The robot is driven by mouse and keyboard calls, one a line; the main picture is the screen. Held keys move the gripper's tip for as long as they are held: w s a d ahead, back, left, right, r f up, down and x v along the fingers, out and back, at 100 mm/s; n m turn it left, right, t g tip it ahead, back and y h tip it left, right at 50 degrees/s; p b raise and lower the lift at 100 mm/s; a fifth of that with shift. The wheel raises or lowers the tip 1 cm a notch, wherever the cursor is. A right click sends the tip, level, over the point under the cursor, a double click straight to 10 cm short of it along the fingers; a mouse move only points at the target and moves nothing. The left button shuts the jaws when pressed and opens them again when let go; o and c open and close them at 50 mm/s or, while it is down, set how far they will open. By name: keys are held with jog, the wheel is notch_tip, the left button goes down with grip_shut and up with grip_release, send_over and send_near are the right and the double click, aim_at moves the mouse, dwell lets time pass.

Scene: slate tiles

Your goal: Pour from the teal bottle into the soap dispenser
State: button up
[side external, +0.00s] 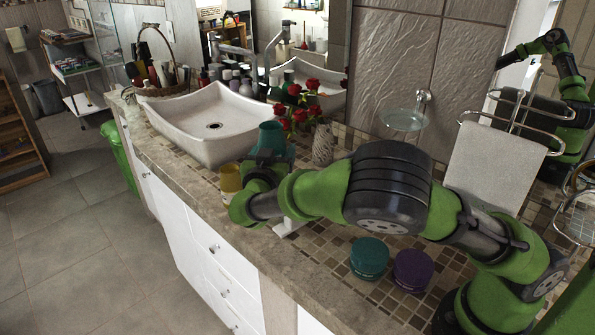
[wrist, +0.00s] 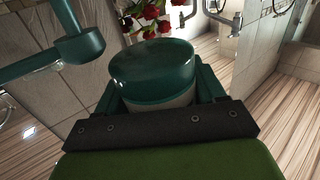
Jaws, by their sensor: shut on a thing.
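The teal bottle (side external: 271,136) stands up out of my gripper (side external: 267,163) over the counter, in front of the sink's right end. In the wrist view, its rounded teal top (wrist: 152,68) fills the space between the two fingers of my gripper (wrist: 158,96), with a paler band below. My gripper is shut on it. The bottle looks near upright; its lower part is hidden by the gripper. I cannot pick out the soap dispenser for certain. A yellow container (side external: 230,180) stands just left of my gripper, partly hidden by it.
A white basin (side external: 205,118) lies behind and left. Red roses in a patterned vase (side external: 322,146) stand behind my gripper. A teal jar (side external: 369,258) and a purple jar (side external: 411,270) stand front right. A towel (side external: 492,168) hangs right. A teal spout-like part (wrist: 80,47) is upper left in the wrist view.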

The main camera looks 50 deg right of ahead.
jog(key=shift+w+a+f+t, duration=0.15)
jog(key=shift+w+a, duration=0.4)
jog(key=shift+w, duration=0.05)
jog(key=shift+w+a+f+t, duration=0.1)
jog(key=shift+w+a+t, duration=0.05)
jog(key=shift+w+a, duration=0.4)
jog(key=shift+w+a+r+m+y, duration=0.1)
jog(key=shift+a+r+m+y, duration=0.05)
jog(key=shift+a+m+y, duration=0.55)
jog(key=shift+w+a+f+m+g+y, duration=0.1)
jog(key=shift+a+f+m+g+y, duration=0.2)
jog(key=shift+f, duration=0.25)
jog(key=shift+s+a+f+m+g+y, duration=0.15)
jog(key=shift+f+y, duration=0.2)
jog(key=shift+f, duration=0.2)
jog(key=shift+w+a+f+m+g+y, duration=0.15)
jog(key=shift+f+g+y, duration=0.15)
jog(key=shift+f, duration=0.25)
jog(key=shift+a+f+m+y, duration=0.4)
jog(key=shift+f+y, duration=0.15)
jog(key=shift+f, duration=0.1)
